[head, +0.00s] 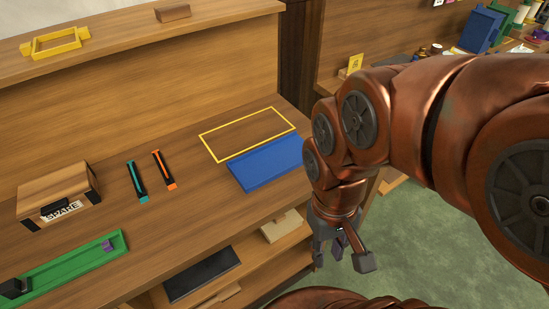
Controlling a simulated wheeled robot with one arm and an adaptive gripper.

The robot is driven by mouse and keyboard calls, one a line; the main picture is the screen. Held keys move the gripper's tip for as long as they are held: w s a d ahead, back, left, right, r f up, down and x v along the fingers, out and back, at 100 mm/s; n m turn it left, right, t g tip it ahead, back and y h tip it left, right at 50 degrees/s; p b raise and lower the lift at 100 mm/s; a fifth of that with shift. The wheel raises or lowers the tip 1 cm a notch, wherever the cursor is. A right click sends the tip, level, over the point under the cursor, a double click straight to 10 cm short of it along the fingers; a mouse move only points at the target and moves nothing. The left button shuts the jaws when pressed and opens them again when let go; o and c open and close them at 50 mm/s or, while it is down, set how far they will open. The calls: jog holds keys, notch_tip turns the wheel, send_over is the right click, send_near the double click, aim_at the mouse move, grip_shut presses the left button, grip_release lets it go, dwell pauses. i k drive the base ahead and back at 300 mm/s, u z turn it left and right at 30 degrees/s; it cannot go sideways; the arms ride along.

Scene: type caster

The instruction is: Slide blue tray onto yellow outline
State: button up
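The flat blue tray (266,165) lies on the wooden bench top near its front edge. The yellow outline (235,120) is a thin rectangle marked on the bench just behind the tray. The tray's back edge lies close along the outline's front line, and the inside of the outline is bare wood. My gripper (342,259) hangs to the right of and in front of the tray, apart from it, beyond the bench edge. Its fingers are spread open. A small purple patch shows between them; I cannot tell what it is. My arm hides the area right of the tray.
A green tray (70,268), a wooden box labelled SPARE (58,191), a teal-and-black bar (137,181) and an orange-and-black bar (163,169) lie left of the outline. A lower shelf holds a dark slab (202,275). The green floor (425,235) is open at right.

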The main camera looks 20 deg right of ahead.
aim_at(256, 168)
jog(key=z, duration=2.3)
jog(key=k, duration=1.6)
jog(key=u, duration=1.7)
jog(key=i, duration=0.5)
jog(key=u, duration=0.1)
